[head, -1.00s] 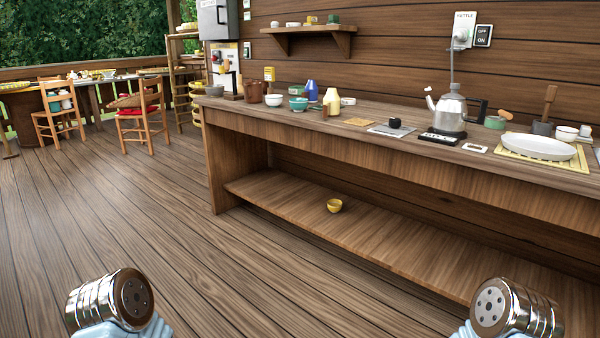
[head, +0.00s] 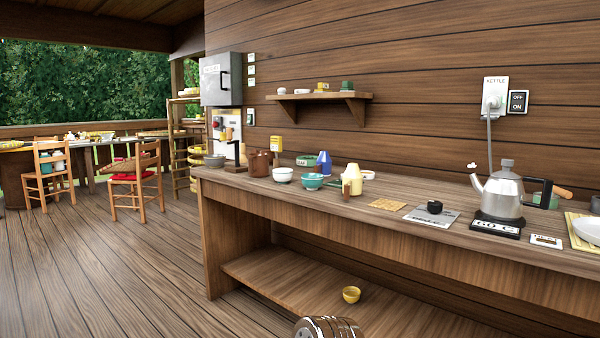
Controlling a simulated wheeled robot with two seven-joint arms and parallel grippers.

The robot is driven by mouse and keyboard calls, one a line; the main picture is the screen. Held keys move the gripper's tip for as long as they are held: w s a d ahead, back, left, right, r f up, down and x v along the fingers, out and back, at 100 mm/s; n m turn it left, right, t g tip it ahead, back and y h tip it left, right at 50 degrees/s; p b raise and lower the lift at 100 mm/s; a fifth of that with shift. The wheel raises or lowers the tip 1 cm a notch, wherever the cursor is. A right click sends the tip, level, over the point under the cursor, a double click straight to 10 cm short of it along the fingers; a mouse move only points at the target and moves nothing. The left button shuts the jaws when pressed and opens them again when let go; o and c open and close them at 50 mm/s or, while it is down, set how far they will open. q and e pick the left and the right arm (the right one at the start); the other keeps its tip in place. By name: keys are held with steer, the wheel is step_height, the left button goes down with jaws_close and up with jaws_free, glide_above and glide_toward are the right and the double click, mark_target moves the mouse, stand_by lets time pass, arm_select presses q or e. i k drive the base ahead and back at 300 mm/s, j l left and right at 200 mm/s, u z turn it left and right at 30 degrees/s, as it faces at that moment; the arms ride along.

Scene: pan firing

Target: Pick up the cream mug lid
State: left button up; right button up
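I cannot make out the cream mug lid for certain in the head view. A small pale round piece (head: 368,175) lies at the back of the counter behind the yellow bottle, but it is too small and partly hidden to name. Neither of my grippers is in view. Only a metallic arm link of mine shows at the bottom edge.
The long wooden counter (head: 400,258) holds a yellow bottle (head: 352,180), teal bowl (head: 312,182), white bowl (head: 282,175), brown pot (head: 259,163) and steel kettle (head: 503,192). Open floor (head: 110,270) lies left.

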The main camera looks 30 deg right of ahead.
mark_target(352, 171)
steer(key=i+j+z, duration=0.25)
steer(key=i, duration=0.2)
steer(key=i+j+z, duration=0.1)
steer(key=i+z, duration=0.15)
steer(key=i, duration=0.2)
steer(key=i+j+z, duration=0.1)
steer(key=i+z, duration=0.15)
steer(key=z, duration=0.2)
steer(key=i+j+z, duration=0.2)
steer(key=z, duration=0.2)
steer(key=i+j+z, duration=0.2)
steer(key=z, duration=0.25)
steer(key=i+j+z, duration=0.15)
steer(key=j+z, duration=0.3)
